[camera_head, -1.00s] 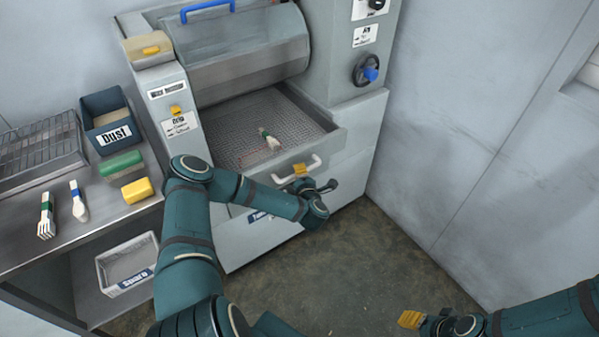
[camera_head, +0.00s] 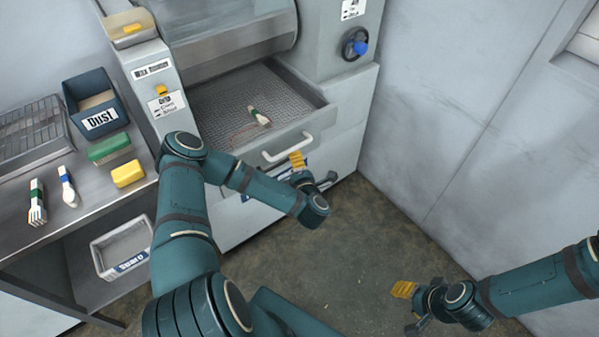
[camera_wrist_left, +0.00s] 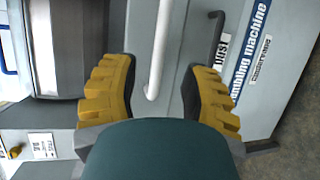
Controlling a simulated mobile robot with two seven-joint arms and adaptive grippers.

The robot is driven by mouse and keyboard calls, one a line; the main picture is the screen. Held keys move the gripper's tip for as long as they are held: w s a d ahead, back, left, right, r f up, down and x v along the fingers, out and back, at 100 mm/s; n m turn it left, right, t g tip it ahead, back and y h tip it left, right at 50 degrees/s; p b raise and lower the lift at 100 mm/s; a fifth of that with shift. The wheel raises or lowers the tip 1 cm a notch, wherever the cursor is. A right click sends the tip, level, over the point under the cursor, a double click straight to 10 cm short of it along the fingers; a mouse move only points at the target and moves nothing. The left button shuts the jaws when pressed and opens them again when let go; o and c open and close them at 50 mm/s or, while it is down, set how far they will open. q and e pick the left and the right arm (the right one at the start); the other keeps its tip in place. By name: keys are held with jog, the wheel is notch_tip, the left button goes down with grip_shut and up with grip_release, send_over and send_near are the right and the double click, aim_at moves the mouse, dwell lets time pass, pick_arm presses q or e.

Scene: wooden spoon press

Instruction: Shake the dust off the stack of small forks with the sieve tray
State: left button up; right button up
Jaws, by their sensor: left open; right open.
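The sieve tray (camera_head: 313,105) is a mesh-floored drawer pulled out of the grey machine. My left gripper (camera_head: 312,170) is open just in front of the tray's white handle (camera_head: 285,150). In the left wrist view the handle (camera_wrist_left: 160,45) runs between the spread yellow fingers (camera_wrist_left: 160,88); I cannot tell whether they touch it. Another green-banded fork stack (camera_head: 37,203) and a blue-banded piece (camera_head: 68,187) lie on the left bench. My right gripper (camera_head: 408,308) is open and empty above the floor.
The bench (camera_head: 100,205) also holds a wire rack (camera_head: 30,135), a dark "Dust" bin (camera_head: 97,103), a green-topped block (camera_head: 108,148) and a yellow block (camera_head: 128,174). A "Spare" bin (camera_head: 122,250) stands on the lower shelf. The floor at right is clear.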

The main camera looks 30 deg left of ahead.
pick_arm(q)
jog(key=shift+v, duration=2.2)
jog(key=shift+c, duration=0.4)
